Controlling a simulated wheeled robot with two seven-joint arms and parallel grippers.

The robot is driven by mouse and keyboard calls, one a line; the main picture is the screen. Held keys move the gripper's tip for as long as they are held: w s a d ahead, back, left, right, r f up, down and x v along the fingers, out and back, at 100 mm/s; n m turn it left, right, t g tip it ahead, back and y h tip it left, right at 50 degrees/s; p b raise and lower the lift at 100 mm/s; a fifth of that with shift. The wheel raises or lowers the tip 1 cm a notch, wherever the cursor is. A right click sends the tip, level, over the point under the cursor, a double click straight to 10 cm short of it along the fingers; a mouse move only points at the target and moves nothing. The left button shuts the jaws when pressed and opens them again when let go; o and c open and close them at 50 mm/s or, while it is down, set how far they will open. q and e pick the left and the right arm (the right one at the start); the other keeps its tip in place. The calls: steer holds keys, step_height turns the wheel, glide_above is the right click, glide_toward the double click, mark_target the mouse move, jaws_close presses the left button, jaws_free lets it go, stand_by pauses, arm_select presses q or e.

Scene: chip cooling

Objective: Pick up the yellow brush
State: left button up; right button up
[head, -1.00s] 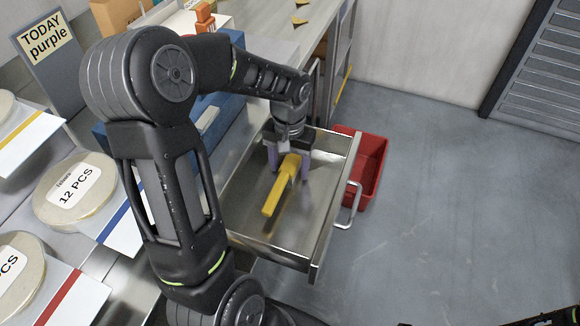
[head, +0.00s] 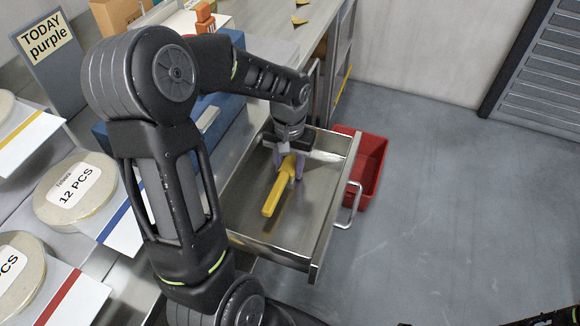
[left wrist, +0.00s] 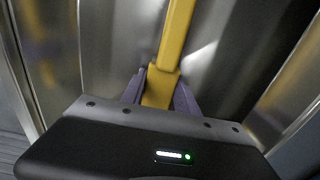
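The yellow brush (head: 272,198) is in the open metal drawer (head: 245,222), its long part pointing toward the near left. I cannot tell whether it touches the drawer floor. My left gripper (head: 288,168) reaches down into the drawer, its purple fingers closed on either side of the brush near its far end. In the left wrist view the brush (left wrist: 174,45) runs up from between the two fingers (left wrist: 159,88), which press against it. The end under the gripper is partly hidden.
The drawer's front panel and handle (head: 349,208) stick out over the floor, with a red bin (head: 372,165) just beyond. A counter with round containers labelled "12 PCS" (head: 75,190) and a "TODAY purple" sign (head: 48,50) is at left. The floor at right is clear.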

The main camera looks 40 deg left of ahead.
arm_select(q)
jaws_close()
stand_by(0.3)
step_height(320, 180, up, 10)
steer(key=shift+r, duration=0.1)
stand_by(0.4)
stand_by(0.8)
